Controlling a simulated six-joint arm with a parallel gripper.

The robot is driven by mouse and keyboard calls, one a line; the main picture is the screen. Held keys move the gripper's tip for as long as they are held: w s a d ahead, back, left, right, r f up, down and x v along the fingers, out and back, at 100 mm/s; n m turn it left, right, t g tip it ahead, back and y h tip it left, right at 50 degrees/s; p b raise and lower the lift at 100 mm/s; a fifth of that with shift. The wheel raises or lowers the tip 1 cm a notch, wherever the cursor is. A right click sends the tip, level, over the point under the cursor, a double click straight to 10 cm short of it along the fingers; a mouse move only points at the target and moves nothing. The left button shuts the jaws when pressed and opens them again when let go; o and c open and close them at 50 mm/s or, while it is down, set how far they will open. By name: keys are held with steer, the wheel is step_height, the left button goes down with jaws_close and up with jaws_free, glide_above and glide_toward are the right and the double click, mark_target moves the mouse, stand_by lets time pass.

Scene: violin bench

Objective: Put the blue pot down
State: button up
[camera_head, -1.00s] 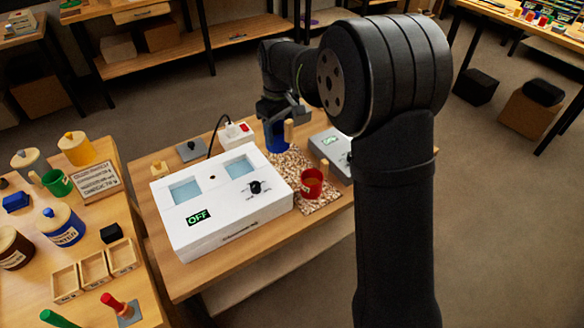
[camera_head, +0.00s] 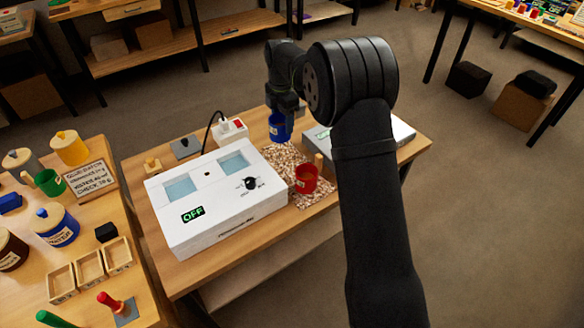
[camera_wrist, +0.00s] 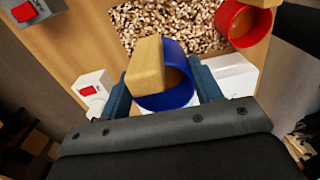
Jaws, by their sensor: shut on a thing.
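The blue pot (camera_head: 279,127) hangs in my gripper (camera_head: 285,108), above the back part of the bench near the speckled mat (camera_head: 284,156). In the wrist view the blue pot (camera_wrist: 178,90) has a pale wooden handle (camera_wrist: 146,66) and brownish contents. The fingers of my gripper (camera_wrist: 164,92) close on it from both sides. The red pot (camera_head: 306,179) stands upright on the front part of the mat; it also shows at the upper right of the wrist view (camera_wrist: 242,22). Whether the blue pot's base touches anything is hard to tell.
A white box with two light-blue wells (camera_head: 222,202) reads OFF and stands left of the mat. A grey device (camera_head: 385,130) is at the right, partly behind my arm. A white socket block with a red switch (camera_head: 231,130) stands behind the white box. The speckled mat has bare room.

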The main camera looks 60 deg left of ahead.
step_height(320, 180, down, 10)
stand_by(0.5)
steer(key=shift+f, duration=0.1)
steer(key=o, duration=1.1)
step_height(320, 180, up, 12)
steer(key=shift+r, duration=0.15)
step_height(320, 180, down, 12)
steer(key=shift+r, duration=1.7)
